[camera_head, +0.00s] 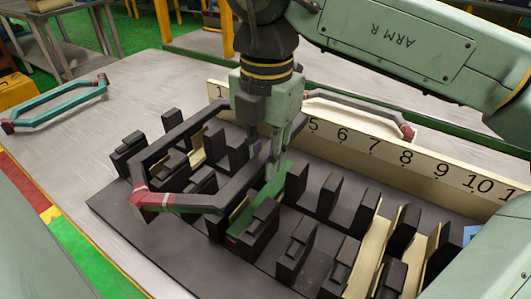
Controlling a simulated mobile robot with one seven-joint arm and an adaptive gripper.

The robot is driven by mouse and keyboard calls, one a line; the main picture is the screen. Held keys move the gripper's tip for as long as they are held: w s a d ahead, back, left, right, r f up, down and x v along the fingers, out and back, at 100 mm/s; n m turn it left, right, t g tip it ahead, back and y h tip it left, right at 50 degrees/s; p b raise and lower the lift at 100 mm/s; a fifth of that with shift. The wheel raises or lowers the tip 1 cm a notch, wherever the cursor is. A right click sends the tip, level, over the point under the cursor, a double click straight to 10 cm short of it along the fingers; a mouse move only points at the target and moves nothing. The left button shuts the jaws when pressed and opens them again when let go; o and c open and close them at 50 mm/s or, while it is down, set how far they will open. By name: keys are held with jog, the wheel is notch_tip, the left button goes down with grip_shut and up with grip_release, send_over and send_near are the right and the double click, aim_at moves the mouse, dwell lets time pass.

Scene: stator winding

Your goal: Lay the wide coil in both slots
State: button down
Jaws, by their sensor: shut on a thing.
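A dark grey six-sided coil (187,130) with red and white tape at its near end hangs over the left part of the black slotted base (125,217). I take it to be the wide coil. My gripper (277,165) is shut on its right leg. The left leg runs over the blocks at the left, and the near end sticks out past the base's front row. It appears above the slots; whether a leg enters one I cannot tell. A green-lined slot (270,195) lies just below my gripper. A cream-lined slot (197,159) shows inside the coil's loop.
A cream number board (340,142) stands along the back, with 2 to 4 hidden by my arm. A purple-grey coil (350,107) lies behind it. A teal coil (60,97) lies at the table's left. Cream-lined slots (372,250) are at the right. The front-left table is clear.

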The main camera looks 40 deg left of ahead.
aim_at(265, 196)
jog(key=shift+s, duration=0.1)
jog(key=shift+f, duration=0.15)
jog(key=shift+f+b, duration=2.25)
jog(key=shift+f, duration=0.8)
jog(key=shift+f, duration=0.2)
jog(key=c, duration=1.4)
grip_release()
jog(key=shift+o, duration=0.2)
jog(key=shift+d, duration=0.1)
jog(key=shift+r, duration=0.2)
jog(key=shift+r+p, duration=0.4)
jog(key=shift+r, duration=0.25)
